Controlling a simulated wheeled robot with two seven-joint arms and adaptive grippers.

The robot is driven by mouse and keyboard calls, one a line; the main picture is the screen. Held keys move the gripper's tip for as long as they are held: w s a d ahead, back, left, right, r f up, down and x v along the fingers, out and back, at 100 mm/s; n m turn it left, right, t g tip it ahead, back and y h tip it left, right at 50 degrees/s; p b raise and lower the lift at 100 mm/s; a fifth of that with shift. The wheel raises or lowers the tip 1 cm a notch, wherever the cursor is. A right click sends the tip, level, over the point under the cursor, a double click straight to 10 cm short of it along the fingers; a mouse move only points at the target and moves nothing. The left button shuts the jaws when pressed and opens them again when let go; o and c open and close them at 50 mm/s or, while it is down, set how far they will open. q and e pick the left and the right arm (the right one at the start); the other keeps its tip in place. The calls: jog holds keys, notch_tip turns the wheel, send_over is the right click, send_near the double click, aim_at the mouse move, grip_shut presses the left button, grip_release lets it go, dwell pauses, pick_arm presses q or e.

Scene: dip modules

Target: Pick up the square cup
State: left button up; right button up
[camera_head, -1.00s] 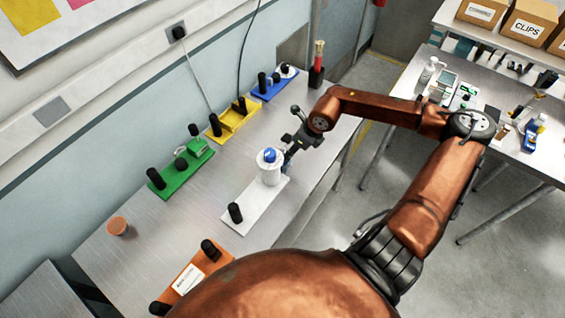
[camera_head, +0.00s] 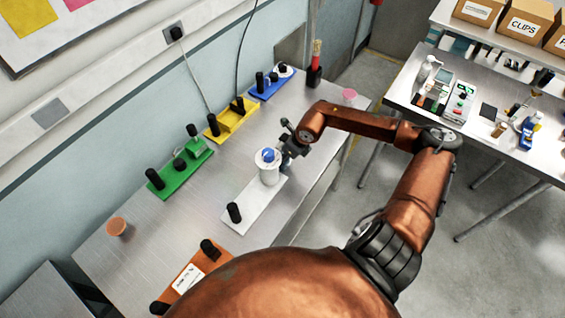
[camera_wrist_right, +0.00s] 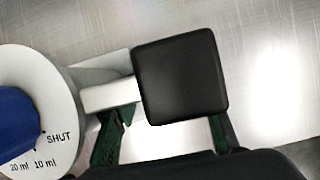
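A white upright dispenser with a blue top (camera_head: 269,157) stands on a white base plate (camera_head: 245,208). In the right wrist view its white rim (camera_wrist_right: 62,115) carries "SHUT" and millilitre marks around the blue part (camera_wrist_right: 18,122). A black rounded-square top (camera_wrist_right: 181,77) is beside it, where a white bar meets it; I cannot tell whether this is the square cup. My right gripper (camera_head: 290,140) is close beside the dispenser. Its green-dark fingers (camera_wrist_right: 165,142) are spread with white between them, their ends partly hidden under the black square. My left gripper is not in view.
Green (camera_head: 163,185), yellow (camera_head: 216,134), blue (camera_head: 256,93) and orange (camera_head: 216,260) modules line the metal table. An orange round piece (camera_head: 117,226) lies at left, a pink one (camera_head: 348,95) at the far right. The table between the green and white modules is clear.

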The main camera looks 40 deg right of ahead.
jog(key=c, duration=0.6)
jog(key=shift+r, duration=0.1)
